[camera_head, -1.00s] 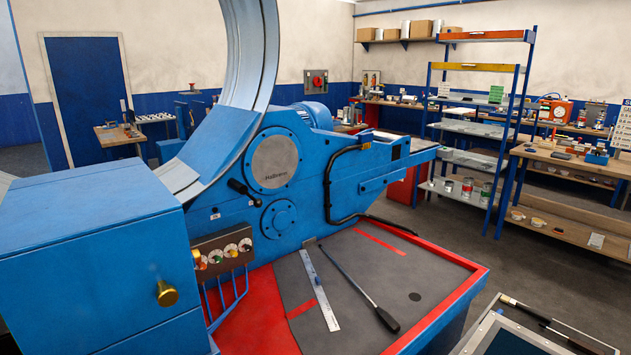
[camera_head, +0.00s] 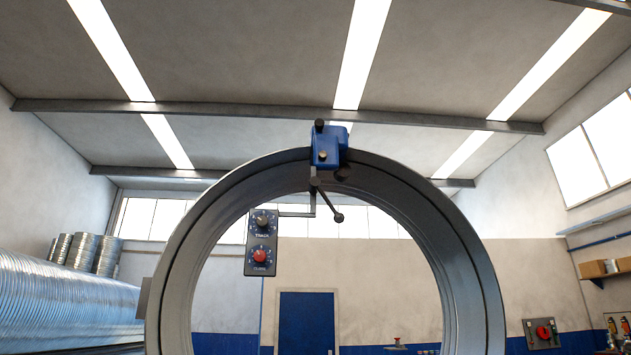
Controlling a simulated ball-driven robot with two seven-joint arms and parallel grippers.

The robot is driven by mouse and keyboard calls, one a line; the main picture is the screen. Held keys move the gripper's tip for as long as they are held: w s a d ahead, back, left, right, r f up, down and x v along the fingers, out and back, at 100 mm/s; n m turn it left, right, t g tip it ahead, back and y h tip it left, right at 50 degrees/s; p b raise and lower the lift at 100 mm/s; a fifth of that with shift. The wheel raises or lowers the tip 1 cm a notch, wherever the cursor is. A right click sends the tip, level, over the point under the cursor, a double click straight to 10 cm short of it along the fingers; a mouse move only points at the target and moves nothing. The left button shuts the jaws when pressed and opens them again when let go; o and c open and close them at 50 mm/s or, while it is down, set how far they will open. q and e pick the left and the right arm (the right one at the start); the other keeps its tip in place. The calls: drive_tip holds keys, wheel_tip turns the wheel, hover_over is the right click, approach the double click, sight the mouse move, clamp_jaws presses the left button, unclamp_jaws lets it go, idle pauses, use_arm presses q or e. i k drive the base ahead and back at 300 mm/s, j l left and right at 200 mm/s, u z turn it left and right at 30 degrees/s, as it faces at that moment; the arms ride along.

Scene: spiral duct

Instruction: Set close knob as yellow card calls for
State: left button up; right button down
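A small dark control box (camera_head: 261,243) hangs from an arm inside the large metal ring, left of centre. It carries a grey knob (camera_head: 262,221) above and a red knob (camera_head: 260,256) below, both with dial marks. The upper label seems to read TRACK; the lower label is too small to read, so I cannot tell whether either is the close knob. No yellow card shows in this view. Neither of my grippers is in view.
The large ring (camera_head: 468,262) fills the middle, with a blue clamp block (camera_head: 328,147) and a black-knobbed lever (camera_head: 338,217) at its top. Ribbed ducts (camera_head: 62,298) lie at left. A blue door (camera_head: 306,322) and a red wall switch (camera_head: 542,333) show behind.

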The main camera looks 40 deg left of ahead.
sight(259, 255)
drive_tip(key=u, duration=1.45)
